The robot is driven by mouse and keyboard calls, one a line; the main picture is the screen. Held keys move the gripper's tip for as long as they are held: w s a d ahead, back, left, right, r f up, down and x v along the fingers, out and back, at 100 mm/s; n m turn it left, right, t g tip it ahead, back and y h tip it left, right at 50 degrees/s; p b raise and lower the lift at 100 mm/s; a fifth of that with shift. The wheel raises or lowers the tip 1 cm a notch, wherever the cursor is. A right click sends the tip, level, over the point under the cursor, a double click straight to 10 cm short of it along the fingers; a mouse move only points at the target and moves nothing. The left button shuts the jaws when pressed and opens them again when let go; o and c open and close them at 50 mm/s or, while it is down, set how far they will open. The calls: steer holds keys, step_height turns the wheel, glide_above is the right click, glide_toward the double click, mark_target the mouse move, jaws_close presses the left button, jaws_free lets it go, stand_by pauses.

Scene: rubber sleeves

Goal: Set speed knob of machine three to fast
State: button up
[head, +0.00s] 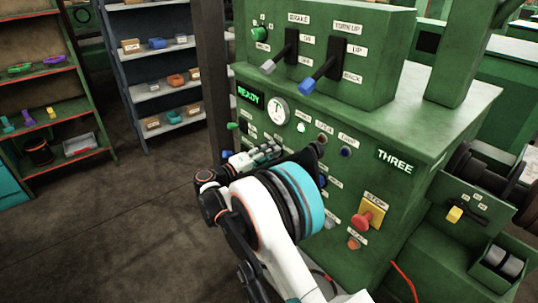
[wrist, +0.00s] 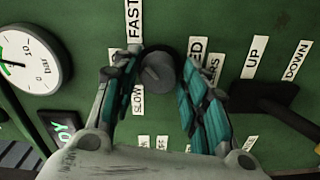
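Machine three (head: 345,150) is the green cabinet marked THREE in the head view. In the wrist view, a dark round knob (wrist: 157,72) stands on its panel, with the FAST label above left and the SLOW label below left. A label ending in "ED" is partly covered at its right. Which label the knob points to is not clear. My gripper (wrist: 160,82) is open, with one finger on each side of the knob; contact cannot be made out. In the head view, my gripper (head: 258,156) is close to the panel, and my arm hides the knob.
A pressure gauge (wrist: 30,60) is left of the fingers, and a dark lever (wrist: 280,100) by the UP and DOWN labels is at right. A red stop button (head: 369,218) is lower on the panel. Shelves (head: 160,75) stand far left; the floor between is clear.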

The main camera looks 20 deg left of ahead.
stand_by(0.3)
steer(key=v, duration=1.2)
